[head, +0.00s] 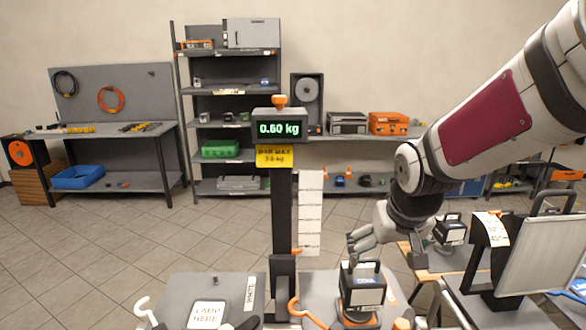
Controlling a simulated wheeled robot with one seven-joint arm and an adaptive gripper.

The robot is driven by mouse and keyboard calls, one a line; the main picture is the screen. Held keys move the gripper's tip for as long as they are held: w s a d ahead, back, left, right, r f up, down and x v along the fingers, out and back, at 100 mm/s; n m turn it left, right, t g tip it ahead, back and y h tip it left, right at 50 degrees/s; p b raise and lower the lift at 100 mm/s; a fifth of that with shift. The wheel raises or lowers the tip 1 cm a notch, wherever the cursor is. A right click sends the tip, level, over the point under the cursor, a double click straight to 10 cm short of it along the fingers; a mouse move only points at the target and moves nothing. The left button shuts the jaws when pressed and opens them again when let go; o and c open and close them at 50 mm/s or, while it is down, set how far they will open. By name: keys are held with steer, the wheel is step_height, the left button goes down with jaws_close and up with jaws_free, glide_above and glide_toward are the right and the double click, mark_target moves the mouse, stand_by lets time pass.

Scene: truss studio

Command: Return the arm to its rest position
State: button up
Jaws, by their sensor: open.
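My arm reaches in from the upper right in the head view. My gripper (362,240) is at its lower end, pointing left and down, and it is open. It is just above a dark box with a handle and a label (362,290) that stands on an orange-edged base. I see no object between the fingers. A gap between the fingers and the box's handle is too small to judge.
A post with a scale display (279,129) reading 0.60 kg stands left of my gripper. A grey panel on a dark stand (540,255) is close on the right. Another labelled box (450,230) stands behind. Shelves (230,110) and a workbench (110,135) line the back wall.

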steer(key=s+r, duration=0.4)
steer(key=s, duration=0.6)
steer(key=s+r, duration=0.5)
steer(key=s, duration=0.5)
steer(key=shift+a+t, duration=0.2)
steer(key=shift+t, duration=0.2)
steer(key=shift+c, duration=0.2)
